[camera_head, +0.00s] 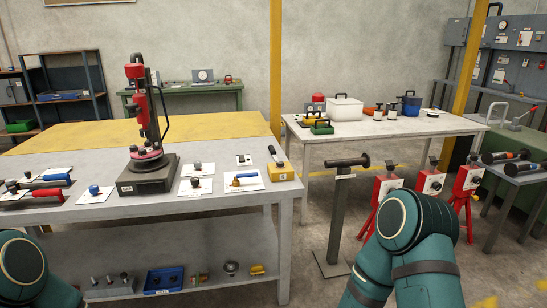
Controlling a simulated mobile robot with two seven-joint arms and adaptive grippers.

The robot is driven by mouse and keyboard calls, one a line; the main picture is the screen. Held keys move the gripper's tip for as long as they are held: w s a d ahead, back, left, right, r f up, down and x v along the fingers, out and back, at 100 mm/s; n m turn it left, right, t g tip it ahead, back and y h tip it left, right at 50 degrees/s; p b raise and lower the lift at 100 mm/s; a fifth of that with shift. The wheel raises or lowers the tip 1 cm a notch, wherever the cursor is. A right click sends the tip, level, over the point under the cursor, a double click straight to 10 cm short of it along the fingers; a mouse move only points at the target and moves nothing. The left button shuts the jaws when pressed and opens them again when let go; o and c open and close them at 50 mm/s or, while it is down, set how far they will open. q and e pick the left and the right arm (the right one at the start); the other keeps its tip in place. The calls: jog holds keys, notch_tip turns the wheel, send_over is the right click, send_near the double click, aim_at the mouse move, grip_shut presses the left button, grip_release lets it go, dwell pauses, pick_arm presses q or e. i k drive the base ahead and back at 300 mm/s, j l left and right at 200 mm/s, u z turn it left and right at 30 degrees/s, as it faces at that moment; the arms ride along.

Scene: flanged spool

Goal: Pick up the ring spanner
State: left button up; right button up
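I cannot make out a ring spanner for certain. On the left workbench (225,205), a red-handled tool (40,196) and a blue-handled tool (52,178) lie at the left. A small tool with a blue and brass-coloured body (243,178) lies on a white sheet at the right. A dark-handled tool (275,155) stands at a yellow block (280,172). Any of these is too small to name surely. Green links of my arms show at the lower left and lower right. Neither gripper is in view.
A red and black press-like device (147,140) stands mid-bench. A black post with a horizontal bar (342,200) and red stands (385,190) stand right of the bench. A second table (390,131) with boxes is behind. Floor is free between the post and the bench.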

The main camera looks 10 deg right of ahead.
aim_at(272, 152)
jog(key=k+j+u, duration=0.15)
jog(key=k+u, duration=0.2)
jog(key=k, duration=0.3)
jog(key=u, duration=1.6)
jog(key=l+u, duration=0.15)
jog(key=l, duration=0.3)
jog(key=k+l+u, duration=0.15)
jog(key=l, duration=0.3)
jog(key=k+l, duration=0.1)
jog(key=l, duration=1.05)
jog(key=k+l, duration=0.15)
jog(key=l, duration=0.4)
jog(key=k+l, duration=0.1)
jog(key=l, duration=0.45)
jog(key=k+l, duration=0.1)
jog(key=l, duration=1.05)
jog(key=k+l, duration=0.15)
jog(key=l, duration=0.4)
